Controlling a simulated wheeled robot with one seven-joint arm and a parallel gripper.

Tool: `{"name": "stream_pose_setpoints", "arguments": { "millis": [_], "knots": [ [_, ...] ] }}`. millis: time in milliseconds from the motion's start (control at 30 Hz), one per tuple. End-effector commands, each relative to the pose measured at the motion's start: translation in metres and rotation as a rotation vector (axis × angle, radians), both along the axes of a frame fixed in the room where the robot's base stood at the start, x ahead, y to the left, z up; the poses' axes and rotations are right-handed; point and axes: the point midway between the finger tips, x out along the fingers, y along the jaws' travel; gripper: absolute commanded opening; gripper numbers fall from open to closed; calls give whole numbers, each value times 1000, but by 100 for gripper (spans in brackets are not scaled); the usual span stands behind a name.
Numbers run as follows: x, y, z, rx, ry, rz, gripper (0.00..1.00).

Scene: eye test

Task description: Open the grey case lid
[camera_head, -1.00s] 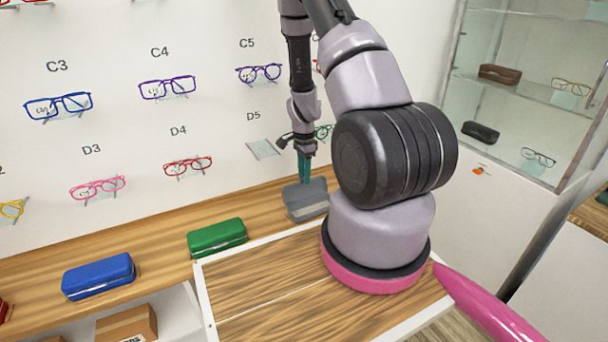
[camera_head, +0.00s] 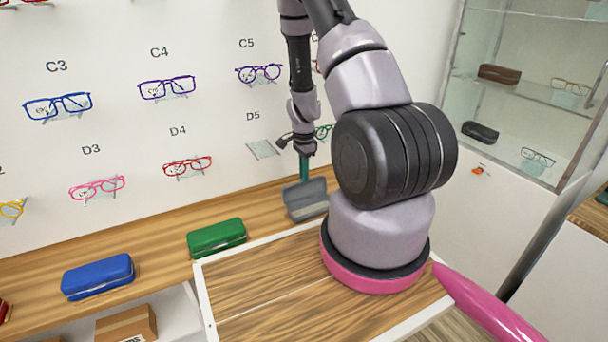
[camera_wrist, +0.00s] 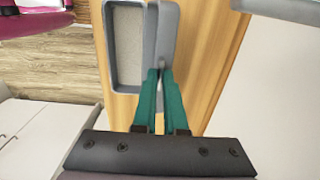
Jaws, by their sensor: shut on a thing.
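The grey case (camera_head: 309,212) stands on the wooden counter below the D5 label. Its lid (camera_head: 313,187) is raised, standing up at the back of the base. In the wrist view, the open base (camera_wrist: 112,50) shows its pale lining, with the lid (camera_wrist: 168,28) beside it. My gripper (camera_wrist: 161,70) has teal fingers that meet at the lid's edge and are shut on it. In the head view, my gripper (camera_head: 304,177) reaches down to the lid from above. The exact contact at the fingertips is small and partly hidden.
A green case (camera_head: 217,237) and a blue case (camera_head: 98,276) lie shut on the counter to the left. Glasses hang on the white wall behind. A glass cabinet (camera_head: 530,100) is at the right.

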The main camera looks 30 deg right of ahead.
Motion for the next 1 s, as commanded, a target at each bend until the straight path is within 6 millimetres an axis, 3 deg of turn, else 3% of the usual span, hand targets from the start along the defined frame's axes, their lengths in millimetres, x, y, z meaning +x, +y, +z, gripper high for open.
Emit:
{"name": "stream_pose_setpoints", "arguments": {
  "millis": [867,1000],
  "knots": [
    [-2,0,-1,1,4,0,0],
    [-14,0,1,2,7,-3,0]
  ]
}}
